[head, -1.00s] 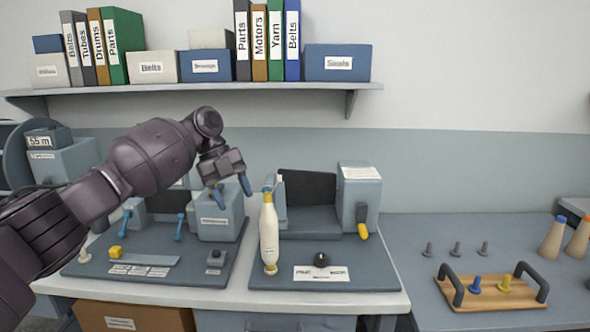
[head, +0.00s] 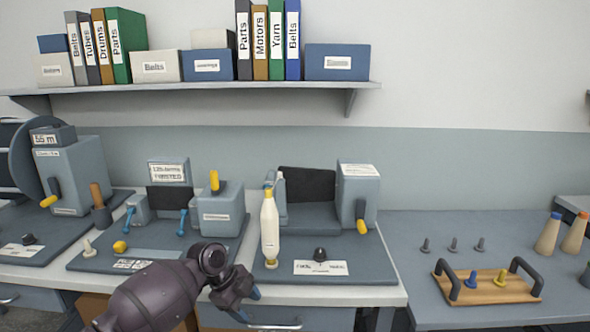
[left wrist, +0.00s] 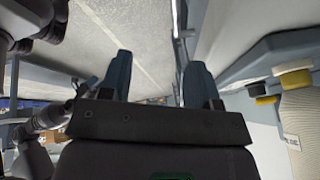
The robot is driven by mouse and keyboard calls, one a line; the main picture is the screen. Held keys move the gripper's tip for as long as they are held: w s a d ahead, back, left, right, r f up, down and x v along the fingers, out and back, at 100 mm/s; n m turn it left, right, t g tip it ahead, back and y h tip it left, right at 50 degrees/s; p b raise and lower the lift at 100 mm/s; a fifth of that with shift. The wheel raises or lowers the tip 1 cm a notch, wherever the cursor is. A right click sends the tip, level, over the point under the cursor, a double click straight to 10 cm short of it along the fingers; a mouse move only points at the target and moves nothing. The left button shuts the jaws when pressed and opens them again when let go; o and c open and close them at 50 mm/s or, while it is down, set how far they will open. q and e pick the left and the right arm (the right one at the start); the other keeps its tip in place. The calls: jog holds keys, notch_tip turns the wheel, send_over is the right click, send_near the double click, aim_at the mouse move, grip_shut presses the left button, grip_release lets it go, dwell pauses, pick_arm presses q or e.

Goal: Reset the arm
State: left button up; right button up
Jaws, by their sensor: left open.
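My left gripper (head: 248,304) is low in the head view, in front of the bench's front edge. Its blue fingers point down and to the right. In the left wrist view the two blue-grey fingers of my left gripper (left wrist: 158,80) stand apart with nothing between them. My left arm (head: 150,300) comes in from the bottom and hides part of the bench front. My right gripper does not show in the head view.
A white bobbin (head: 269,228) with a yellow top stands upright on the middle station. A wooden tray (head: 512,292) with black handles holds a blue and a yellow peg on the right bench. Grey pegs and cones stand around it. A shelf (head: 200,89) with binders runs above.

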pick_arm(q)
jog(key=s+a+f+n+t, duration=0.3)
jog(key=s+f+n+t, duration=0.2)
jog(key=s+f+n, duration=0.75)
jog(key=s+a+n+t+y, duration=0.3)
jog(key=s+a, duration=0.3)
jog(key=s, duration=0.4)
jog(key=s+a+f+n+t+y, duration=0.1)
jog(key=s+a+n+t+y, duration=0.1)
jog(key=s+a+n, duration=0.4)
jog(key=s+a, duration=0.1)
jog(key=s, duration=0.4)
jog(key=shift+s+f+t+y, duration=0.15)
jog(key=shift+f+t+y, duration=0.15)
jog(key=shift+t+y, duration=0.1)
